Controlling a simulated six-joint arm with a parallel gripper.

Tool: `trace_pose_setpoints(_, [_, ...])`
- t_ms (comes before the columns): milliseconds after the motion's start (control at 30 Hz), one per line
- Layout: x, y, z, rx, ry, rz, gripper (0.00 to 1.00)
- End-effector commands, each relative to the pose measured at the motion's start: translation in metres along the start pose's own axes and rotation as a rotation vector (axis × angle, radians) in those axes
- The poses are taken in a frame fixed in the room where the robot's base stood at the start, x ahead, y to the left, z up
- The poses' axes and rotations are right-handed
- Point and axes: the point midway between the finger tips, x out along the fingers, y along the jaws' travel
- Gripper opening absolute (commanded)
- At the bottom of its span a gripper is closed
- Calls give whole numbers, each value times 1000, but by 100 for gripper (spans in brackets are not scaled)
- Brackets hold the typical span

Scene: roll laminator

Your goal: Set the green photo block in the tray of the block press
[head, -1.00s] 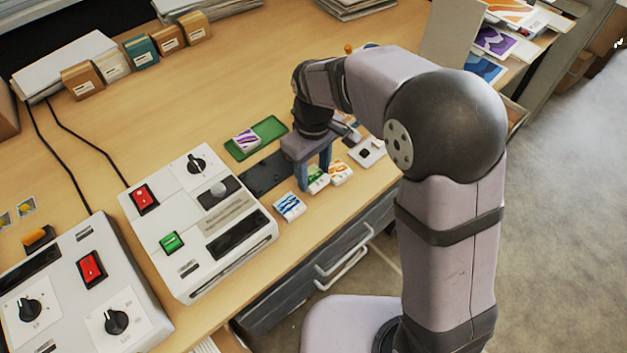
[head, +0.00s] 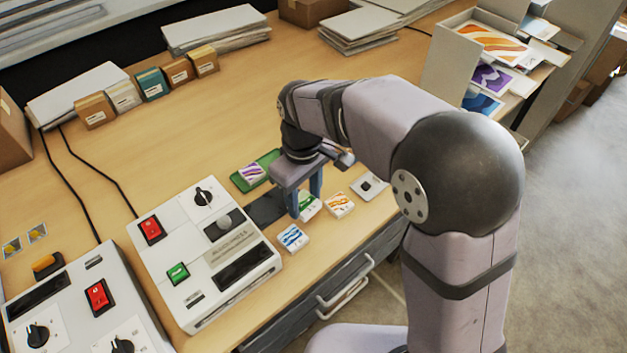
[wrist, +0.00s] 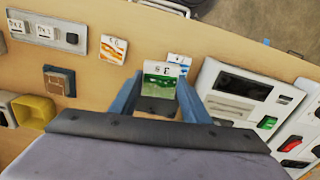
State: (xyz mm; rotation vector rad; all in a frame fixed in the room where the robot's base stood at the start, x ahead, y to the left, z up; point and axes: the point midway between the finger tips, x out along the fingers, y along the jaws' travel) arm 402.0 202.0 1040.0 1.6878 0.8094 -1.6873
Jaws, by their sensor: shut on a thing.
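The green photo block (head: 310,208) has a white edge and a green picture. My gripper (head: 306,202) points down with its fingers shut on this block. In the wrist view the green photo block (wrist: 162,82) sits between the two blue-grey fingers (wrist: 158,98). Whether it touches the table is hard to tell. The block press (head: 207,255) is the white machine left of my gripper, with a red switch and a green button. A dark flat tray (head: 266,208) extends from its far right side, just left of my gripper, partly hidden by it.
An orange-patterned block (head: 340,205) lies right of the held block, and a blue one (head: 292,237) lies nearer the front edge. A green tray (head: 240,181) with a purple-patterned block (head: 252,173) lies behind. A second white machine (head: 70,315) stands at left.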

Motion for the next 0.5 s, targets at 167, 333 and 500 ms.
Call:
trace_pose_setpoints(167, [0,-28,-8,-74,-8,-3,20])
trace_pose_setpoints(333, [20,-45,-35,-114,-5,-1,20])
trace_pose_setpoints(500, [39,-40,-71,-63,1,0,20])
